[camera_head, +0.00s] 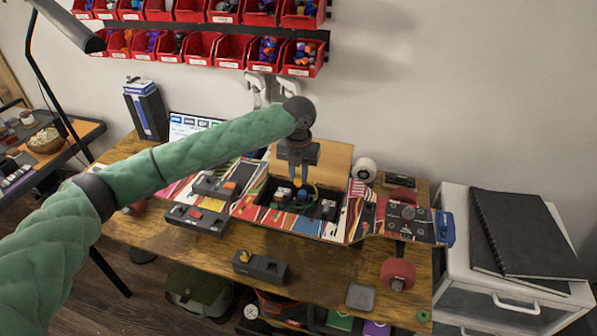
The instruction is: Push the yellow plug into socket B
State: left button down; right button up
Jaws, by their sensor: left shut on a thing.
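My left gripper (299,183) points down into the open bay of a colourful skateboard deck (248,199) on the wooden bench. It is shut, with its fingertips at a small yellow piece (312,188) that I take to be the yellow plug or its lead. The fingers cover most of it. The dark bay (268,200) holds small parts, some blue and white. I cannot make out the socket letters, nor whether the plug touches a socket. My right gripper is not in view.
A tan lid (335,160) stands behind the bay. Red bins (232,48) hang above. The bench front (320,268) has free room.

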pick_arm(q)
jog(key=shift+f+b, duration=0.6)
jog(key=shift+f, duration=2.75)
jog(key=shift+f+p, duration=0.65)
jog(key=shift+f, duration=1.1)
dwell(2.2)
jog(key=c, duration=0.9)
grip_release()
